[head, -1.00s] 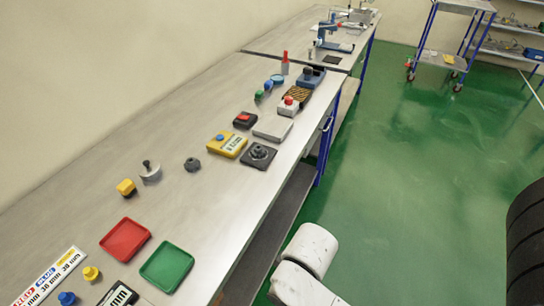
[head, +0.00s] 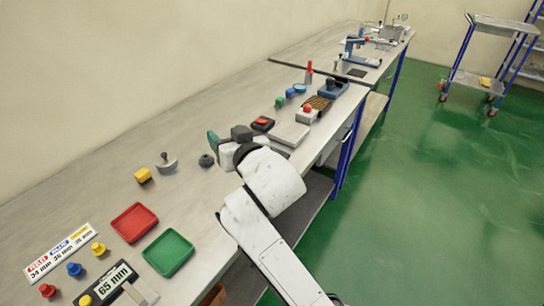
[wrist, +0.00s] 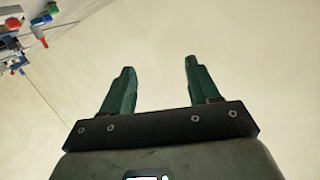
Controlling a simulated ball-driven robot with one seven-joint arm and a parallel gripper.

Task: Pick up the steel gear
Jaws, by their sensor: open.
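A small dark grey toothed piece (head: 206,160), which looks like the steel gear, lies on the grey bench (head: 90,205). It sits right of a pale metal disc with an upright knob (head: 167,164). My gripper (head: 213,140) shows in the head view just beyond and above the gear, with a green finger visible and the rest partly hidden by my white arm. In the wrist view my gripper (wrist: 160,78) has its two green fingers apart with nothing between them. The wrist view faces mostly the pale wall, and the gear is not in it.
A yellow block (head: 143,175), a red tray (head: 133,222) and a green tray (head: 167,253) stand nearer on the bench. A red-buttoned box (head: 263,123), a grey plate (head: 289,135) and other devices line the bench beyond my gripper. My arm covers things behind it.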

